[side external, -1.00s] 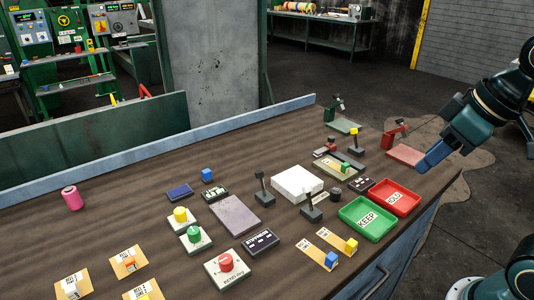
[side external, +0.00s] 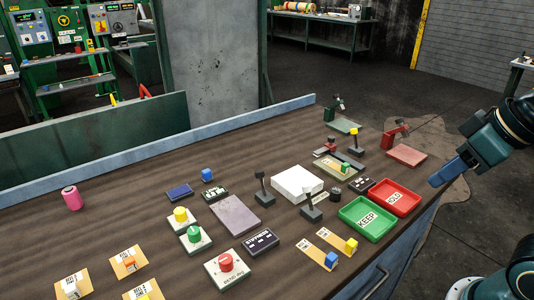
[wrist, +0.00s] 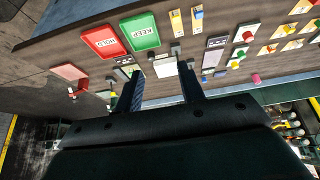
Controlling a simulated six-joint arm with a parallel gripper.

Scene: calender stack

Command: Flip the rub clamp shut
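My gripper (side external: 434,183) is above and beyond the right edge of the workbench, to the right of the red HOLD tray. The wrist view shows the gripper's (wrist: 161,69) two fingers apart with nothing between them. Several lever fixtures stand at the bench's right end: a red clamp on a red plate (side external: 406,155), one on a green plate (side external: 343,126), and a small red-handled one (side external: 331,145) by a pale strip with a green block (side external: 345,168). I cannot read which is the rub clamp. My gripper touches none of them.
The red HOLD tray (side external: 391,197) and green KEEP tray (side external: 367,218) lie near the front edge. A white block (side external: 297,184), two black-based levers (side external: 312,210) and button boxes (side external: 227,268) fill the middle. The back left of the bench is mostly clear.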

